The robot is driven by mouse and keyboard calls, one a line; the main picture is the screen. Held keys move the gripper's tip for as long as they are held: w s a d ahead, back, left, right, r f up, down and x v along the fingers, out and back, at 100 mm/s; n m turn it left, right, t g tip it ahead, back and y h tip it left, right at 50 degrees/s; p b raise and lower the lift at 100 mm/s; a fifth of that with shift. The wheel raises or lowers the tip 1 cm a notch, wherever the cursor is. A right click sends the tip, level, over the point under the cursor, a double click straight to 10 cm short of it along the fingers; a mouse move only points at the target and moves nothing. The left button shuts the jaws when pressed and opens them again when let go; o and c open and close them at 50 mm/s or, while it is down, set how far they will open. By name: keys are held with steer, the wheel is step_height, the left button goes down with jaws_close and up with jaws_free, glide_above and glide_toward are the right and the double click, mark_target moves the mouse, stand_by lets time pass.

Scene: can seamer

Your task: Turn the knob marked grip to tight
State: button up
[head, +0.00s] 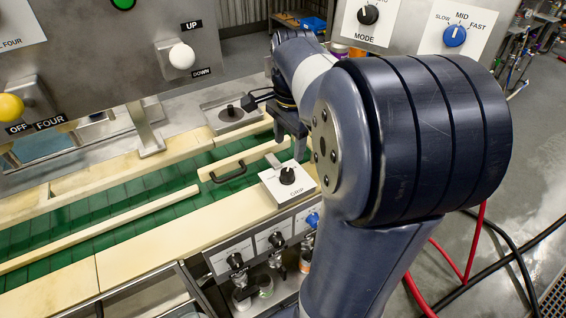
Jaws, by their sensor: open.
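The grip knob (287,175) is a black round knob on a white plate (304,183) labelled GRIP, on a box at the conveyor's near edge. No tight mark is legible on the plate, so I cannot tell the knob's setting. My gripper (290,140) is dark, points downward and hangs just behind and above the grip knob, apart from it as far as I can see. It is open and empty. My arm covers the area to the right of the knob.
Behind stand a mode knob (368,14), a blue speed knob (455,36), a white up/down lever (182,56) and a yellow knob (11,107). Several dials (236,261) sit below the grip plate. A black handle (228,173) lies left of it.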

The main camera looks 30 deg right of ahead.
mark_target(287, 172)
step_height(287, 172, down, 9)
steer(key=shift+w+f, duration=0.1)
steer(key=shift+w, duration=0.05)
steer(key=shift+c, duration=0.2)
steer(key=c, duration=0.9)
